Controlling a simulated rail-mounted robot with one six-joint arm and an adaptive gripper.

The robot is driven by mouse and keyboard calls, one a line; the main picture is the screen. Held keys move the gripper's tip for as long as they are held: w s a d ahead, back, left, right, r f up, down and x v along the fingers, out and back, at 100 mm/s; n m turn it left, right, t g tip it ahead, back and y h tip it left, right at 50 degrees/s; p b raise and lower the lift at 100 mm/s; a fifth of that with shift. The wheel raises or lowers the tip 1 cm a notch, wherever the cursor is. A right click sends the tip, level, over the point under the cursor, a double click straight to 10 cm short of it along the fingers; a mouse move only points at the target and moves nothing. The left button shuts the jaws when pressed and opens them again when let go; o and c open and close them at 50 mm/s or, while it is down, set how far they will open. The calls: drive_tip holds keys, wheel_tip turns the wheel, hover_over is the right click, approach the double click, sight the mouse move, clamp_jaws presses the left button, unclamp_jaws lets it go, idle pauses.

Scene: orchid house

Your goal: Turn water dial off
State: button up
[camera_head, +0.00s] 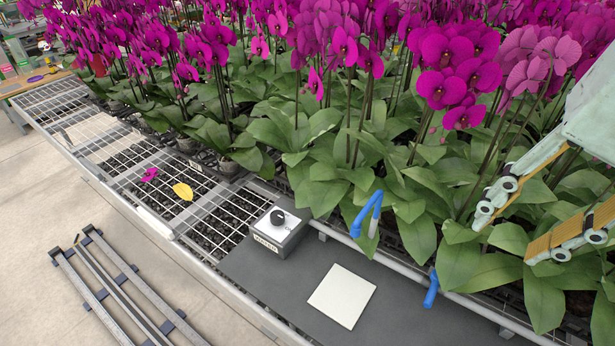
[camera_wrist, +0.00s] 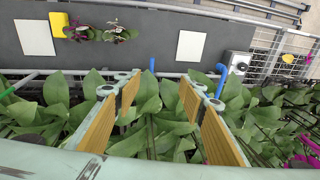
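The water dial is a black round knob (camera_head: 278,217) on a grey box with a white top (camera_head: 285,229), on the bench edge in the head view. My gripper (camera_head: 505,228) is at the right of the head view, above the orchid leaves and well apart from the dial. In the wrist view its tan-padded fingers (camera_wrist: 163,88) are spread wide with nothing between them.
Dense magenta orchids (camera_head: 335,45) fill the back. Blue hooked pipes (camera_head: 368,214) rise along the bench rail between the dark shelf and the plants. A white square tile (camera_head: 341,296) lies on the dark shelf (camera_head: 400,320). A yellow leaf (camera_head: 183,192) lies on the mesh bench.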

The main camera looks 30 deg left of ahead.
drive_tip(key=w+a+m+g+p, duration=0.25)
drive_tip(key=w+a, duration=0.35)
drive_tip(key=a, duration=0.4)
drive_tip(key=m+g+y+p, duration=0.2)
drive_tip(key=m+p, duration=0.4)
drive_tip(key=p, duration=0.5)
hover_over(278, 215)
drive_tip(key=w+d, duration=0.4)
wheel_tip(278, 215, down, 20)
drive_tip(key=shift+s+d+f, duration=0.2)
drive_tip(key=shift+s, duration=0.05)
drive_tip(key=shift+f+b, duration=0.1)
drive_tip(key=shift+b, duration=0.2)
drive_tip(key=shift+b+x, duration=0.7)
drive_tip(key=shift+x, duration=6.05)
drive_tip(key=shift+d+f, duration=0.1)
drive_tip(key=shift+d, duration=0.1)
drive_tip(key=shift+c, duration=0.2)
